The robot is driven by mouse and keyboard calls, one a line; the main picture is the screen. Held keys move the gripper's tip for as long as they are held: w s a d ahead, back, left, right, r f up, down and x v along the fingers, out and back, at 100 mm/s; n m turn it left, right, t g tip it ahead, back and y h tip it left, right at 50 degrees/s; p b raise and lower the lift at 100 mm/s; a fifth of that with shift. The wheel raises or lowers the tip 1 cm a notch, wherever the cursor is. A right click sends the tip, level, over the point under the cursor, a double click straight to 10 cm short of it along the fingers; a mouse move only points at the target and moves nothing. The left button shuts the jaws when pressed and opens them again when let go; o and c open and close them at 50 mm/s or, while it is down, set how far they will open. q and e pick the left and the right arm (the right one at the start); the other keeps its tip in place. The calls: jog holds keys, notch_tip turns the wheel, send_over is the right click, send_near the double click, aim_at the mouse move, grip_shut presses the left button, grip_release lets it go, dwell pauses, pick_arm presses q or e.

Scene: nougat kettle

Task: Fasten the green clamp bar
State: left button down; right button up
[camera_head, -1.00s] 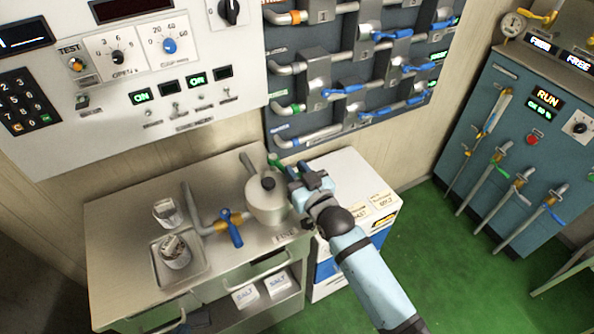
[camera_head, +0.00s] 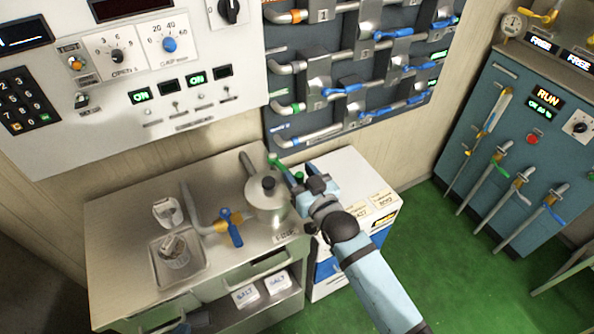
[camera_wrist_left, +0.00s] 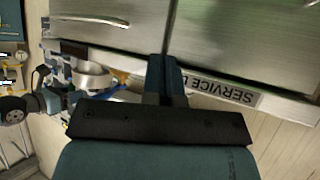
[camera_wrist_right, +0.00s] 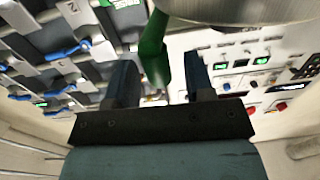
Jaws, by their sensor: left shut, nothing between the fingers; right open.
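The green clamp bar (camera_head: 280,166) is a short green lever beside a steel kettle (camera_head: 268,205) with a black lid knob, at the right end of the steel bench. My right gripper (camera_head: 299,180) is open at the kettle's right side. In the right wrist view the green bar (camera_wrist_right: 153,52) hangs between the right gripper's two spread fingers (camera_wrist_right: 160,82), not clamped; the kettle's bottom rim (camera_wrist_right: 240,12) is above it. Whether the bar's far end touches anything is hidden.
A pipe with a blue-handled valve (camera_head: 232,228) lies left of the kettle. A tray (camera_head: 203,265) and metal cups (camera_head: 166,212) stand further left. A white cabinet (camera_head: 347,170) is at the bench's right. Pipe racks (camera_head: 345,60) and a control panel fill the wall behind.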

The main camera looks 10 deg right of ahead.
pick_arm(q)
jog(key=shift+f+b, duration=0.65)
jog(key=shift+f, duration=0.05)
pick_arm(e)
jog(key=v, duration=1.2)
jog(key=shift+s, duration=0.1)
